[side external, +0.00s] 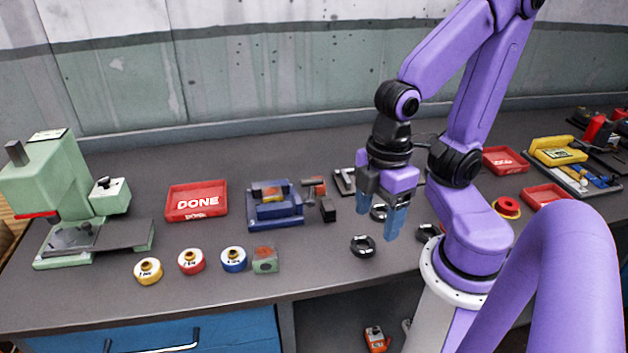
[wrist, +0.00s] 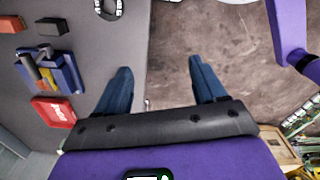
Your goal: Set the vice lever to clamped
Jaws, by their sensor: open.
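The blue vice (side external: 277,211) stands on the bench left of my gripper, with orange and yellow parts between its jaws. It also shows at the left of the wrist view (wrist: 67,72). I cannot make out which part is its lever or how that is set. A red-ended piece (side external: 316,186) and a black block (side external: 328,210) stand at its right side. My gripper (side external: 379,221) is open and empty, pointing down, to the right of the vice and apart from it. Its two blue fingers are spread in the wrist view (wrist: 160,69).
A red DONE tray (side external: 197,202) lies left of the vice, and a green press (side external: 60,195) stands at the far left. Yellow, red and blue rolls (side external: 191,261) and a green block (side external: 265,260) line the front. Black rings (side external: 363,246) lie near my gripper.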

